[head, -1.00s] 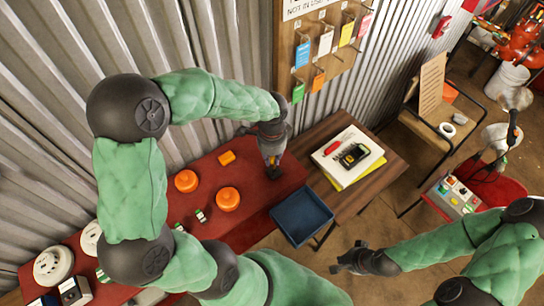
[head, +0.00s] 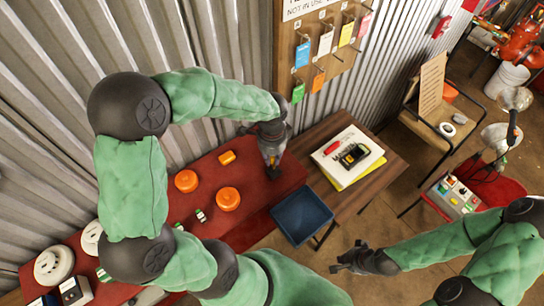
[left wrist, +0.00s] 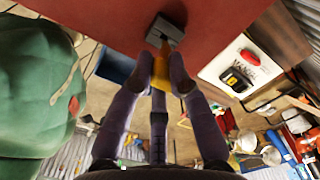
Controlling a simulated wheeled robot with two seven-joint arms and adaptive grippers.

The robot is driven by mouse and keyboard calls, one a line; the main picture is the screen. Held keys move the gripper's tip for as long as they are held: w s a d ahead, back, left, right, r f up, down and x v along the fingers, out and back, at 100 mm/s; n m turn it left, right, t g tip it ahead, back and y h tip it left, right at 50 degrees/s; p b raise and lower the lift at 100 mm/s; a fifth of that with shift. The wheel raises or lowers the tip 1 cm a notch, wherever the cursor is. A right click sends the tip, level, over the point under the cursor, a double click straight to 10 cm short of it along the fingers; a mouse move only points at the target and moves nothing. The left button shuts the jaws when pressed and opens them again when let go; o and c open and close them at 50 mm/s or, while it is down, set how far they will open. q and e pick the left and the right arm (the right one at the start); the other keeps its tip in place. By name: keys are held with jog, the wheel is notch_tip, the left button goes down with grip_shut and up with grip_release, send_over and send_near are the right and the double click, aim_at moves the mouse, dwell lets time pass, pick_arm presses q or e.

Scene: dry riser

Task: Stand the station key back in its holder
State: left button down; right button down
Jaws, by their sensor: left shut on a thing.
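The station key (left wrist: 161,68), yellow to orange, sits between the fingertips of my left gripper (left wrist: 161,80) in the left wrist view. My left gripper (head: 272,163) is shut on it over the far right end of the red bench top in the head view, where the gripper mostly hides the key. A grey block with a slot, seemingly the holder (left wrist: 166,29), stands on the red surface just beyond the key's tip. I cannot tell whether the tip is inside it or only in front of it. My right gripper (head: 352,259) hangs low over the floor, away from the key; its fingers are too small to read.
The red bench (head: 262,205) carries orange round caps (head: 228,198) and an orange block (head: 227,157). A blue tray (head: 301,216) lies to the right. A wooden table (head: 385,163) holds a manual (head: 347,155). A tag board (head: 315,50) hangs on the corrugated wall behind.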

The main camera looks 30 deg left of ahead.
aim_at(272, 163)
pick_arm(q)
jog(key=shift+f+b, duration=1.2)
jog(key=shift+f, duration=0.5)
jog(key=c, duration=1.1)
grip_release()
jog(key=shift+r, duration=0.2)
notch_tip(272, 163, up, 12)
jog(key=shift+f, duration=0.1)
